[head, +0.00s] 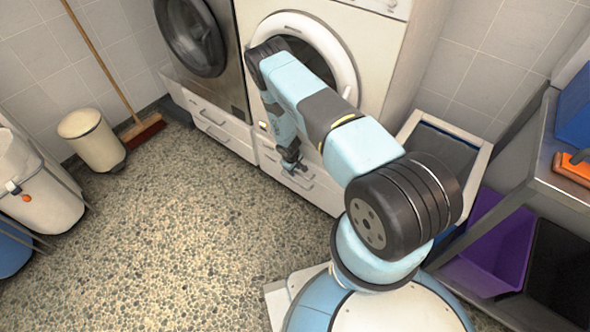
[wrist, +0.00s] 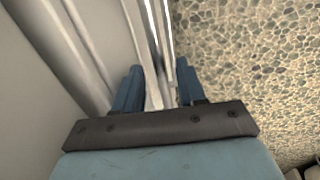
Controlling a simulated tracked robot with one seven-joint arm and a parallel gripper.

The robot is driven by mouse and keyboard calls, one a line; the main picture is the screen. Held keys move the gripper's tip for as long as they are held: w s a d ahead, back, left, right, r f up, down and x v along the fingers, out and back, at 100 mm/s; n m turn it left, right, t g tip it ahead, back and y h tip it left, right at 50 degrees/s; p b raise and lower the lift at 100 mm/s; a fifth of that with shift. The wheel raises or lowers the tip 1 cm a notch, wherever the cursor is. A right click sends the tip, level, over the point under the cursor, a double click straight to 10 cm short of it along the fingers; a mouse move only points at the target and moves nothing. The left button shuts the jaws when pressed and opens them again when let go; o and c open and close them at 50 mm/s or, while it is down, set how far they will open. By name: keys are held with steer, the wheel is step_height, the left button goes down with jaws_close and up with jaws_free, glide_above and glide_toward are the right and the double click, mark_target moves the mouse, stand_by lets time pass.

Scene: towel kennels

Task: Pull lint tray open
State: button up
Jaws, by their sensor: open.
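A white drawer front (head: 325,193) with a bar handle (head: 297,180) sits low under the right-hand white machine; I take it to be the lint tray. It looks shut in the head view. My gripper (head: 291,164) is low at this front, by the handle. In the wrist view my gripper (wrist: 158,78) is open, with its two blue fingers on either side of a pale bar (wrist: 150,50), apparently the handle. I cannot tell whether either finger touches it. My arm hides part of the machine and front.
The white machine has a round door (head: 345,62). A grey-doored machine (head: 238,75) with its own drawer (head: 222,130) stands to its left. A broom (head: 141,130) and cream bin (head: 92,140) are at the left wall. The speckled floor (head: 190,225) before the machines is clear.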

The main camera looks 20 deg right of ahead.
jaws_close()
stand_by(0.3)
stand_by(0.4)
